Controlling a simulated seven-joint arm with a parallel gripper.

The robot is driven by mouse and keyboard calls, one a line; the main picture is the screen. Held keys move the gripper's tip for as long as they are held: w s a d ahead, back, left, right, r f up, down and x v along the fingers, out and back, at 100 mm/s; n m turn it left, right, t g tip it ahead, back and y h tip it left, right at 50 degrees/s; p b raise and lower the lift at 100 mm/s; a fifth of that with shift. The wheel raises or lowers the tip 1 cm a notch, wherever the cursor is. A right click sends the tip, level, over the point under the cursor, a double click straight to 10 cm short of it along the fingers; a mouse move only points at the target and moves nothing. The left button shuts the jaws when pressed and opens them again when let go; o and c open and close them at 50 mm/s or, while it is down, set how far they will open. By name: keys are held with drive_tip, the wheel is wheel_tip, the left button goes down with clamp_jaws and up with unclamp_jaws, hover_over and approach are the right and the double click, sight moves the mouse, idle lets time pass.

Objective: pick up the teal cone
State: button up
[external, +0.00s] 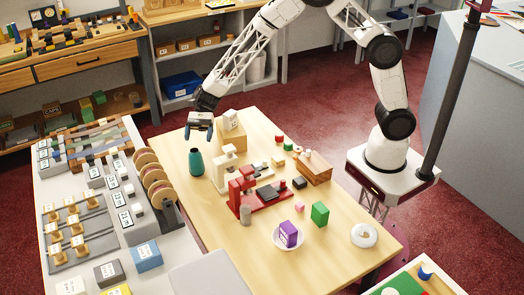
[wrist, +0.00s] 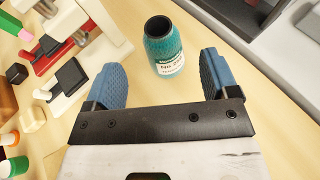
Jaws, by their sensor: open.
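The teal cone (external: 196,163) stands upright near the table's left edge. In the wrist view the teal cone (wrist: 165,50) shows a dark round opening on top and a white label on its side. My gripper (external: 199,128) is just above it, pointing down. In the wrist view the two blue fingers of my gripper (wrist: 164,66) are spread wide, with the cone between and beyond them. I see no contact between the fingers and the cone.
Cream (external: 228,163) and red (external: 242,190) stands are right of the cone. A wooden box (external: 231,138) with a white block stands behind. A white bowl (external: 288,241) holds a purple block. Left is a grey counter with wooden discs (external: 152,182). Front-left tabletop is mostly clear.

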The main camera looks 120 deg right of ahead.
sight(196, 161)
drive_tip(key=shift+a, duration=0.15)
drive_tip(key=shift+x, duration=1.2)
drive_tip(key=shift+w+a+f, duration=0.1)
drive_tip(key=shift+x, duration=2.45)
drive_tip(key=shift+c, duration=0.4)
drive_tip(key=c, duration=1.2)
